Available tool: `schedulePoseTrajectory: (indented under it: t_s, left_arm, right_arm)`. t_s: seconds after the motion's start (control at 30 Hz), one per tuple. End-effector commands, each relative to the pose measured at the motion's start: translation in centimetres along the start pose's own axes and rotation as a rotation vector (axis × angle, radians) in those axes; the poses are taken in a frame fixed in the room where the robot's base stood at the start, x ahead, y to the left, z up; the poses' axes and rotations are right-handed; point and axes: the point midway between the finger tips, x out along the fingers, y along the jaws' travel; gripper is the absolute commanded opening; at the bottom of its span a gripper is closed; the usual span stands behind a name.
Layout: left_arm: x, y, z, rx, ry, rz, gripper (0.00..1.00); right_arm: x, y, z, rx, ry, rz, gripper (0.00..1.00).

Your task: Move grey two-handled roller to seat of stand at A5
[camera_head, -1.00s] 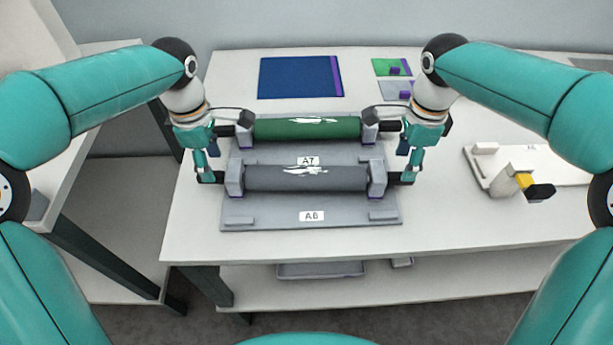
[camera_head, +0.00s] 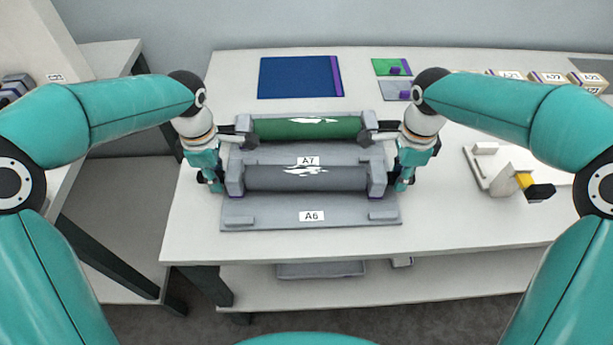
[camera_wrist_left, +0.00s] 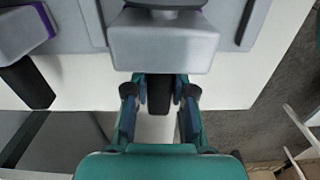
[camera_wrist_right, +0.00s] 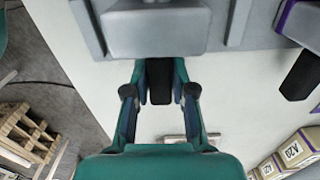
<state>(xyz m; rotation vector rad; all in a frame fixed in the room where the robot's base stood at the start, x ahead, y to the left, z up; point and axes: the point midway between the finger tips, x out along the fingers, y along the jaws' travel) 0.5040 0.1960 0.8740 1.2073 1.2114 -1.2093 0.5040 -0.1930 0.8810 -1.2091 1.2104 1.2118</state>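The grey roller (camera_head: 306,178) lies level in the grey stand labelled A6 (camera_head: 262,213), between its two end posts. Its black handles stick out past the posts; they show in the left wrist view (camera_wrist_left: 158,92) and the right wrist view (camera_wrist_right: 159,82). My left gripper (camera_head: 217,183) is open, with its fingers on either side of the left handle and gaps visible. My right gripper (camera_head: 400,182) is open around the right handle in the same way. I can read no A5 label in any view.
A green roller (camera_head: 305,128) sits in the stand labelled A7 (camera_head: 270,155) right behind. A blue mat (camera_head: 295,78) lies at the back. A white fixture with a yellow and black part (camera_head: 525,184) stands at right. Labelled boxes (camera_head: 546,77) line the back right. The front table strip is clear.

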Motion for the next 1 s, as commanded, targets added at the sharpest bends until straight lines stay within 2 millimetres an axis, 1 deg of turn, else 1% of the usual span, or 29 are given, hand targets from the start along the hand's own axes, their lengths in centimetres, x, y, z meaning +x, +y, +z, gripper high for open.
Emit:
schedulePoseTrajectory:
  t_s: [0.03, 0.1, 0.67, 0.87, 1.0]
  left_arm:
    - [0.0, 0.0, 0.0, 0.000, 0.000, 0.001, 0.09]
    - [0.0, 0.0, 0.0, 0.000, 0.000, 0.001, 0.00]
    - [-0.3, 0.1, 0.1, 0.001, -0.001, 0.005, 0.00]
    - [-1.3, 0.1, 0.1, 0.001, -0.001, 0.004, 0.00]
    - [-2.4, 0.1, 0.1, 0.002, -0.001, 0.004, 0.00]
  right_arm:
    - [0.0, 0.0, 0.0, 0.000, 0.000, -0.002, 0.09]
    - [0.0, -0.1, 0.0, 0.000, 0.000, -0.002, 0.00]
    - [-0.4, -0.1, -0.1, 0.001, -0.001, -0.007, 0.00]
    - [-1.3, -0.1, -0.1, 0.002, -0.001, -0.006, 0.00]
    - [-2.4, -0.1, -0.1, 0.002, -0.001, -0.006, 0.00]
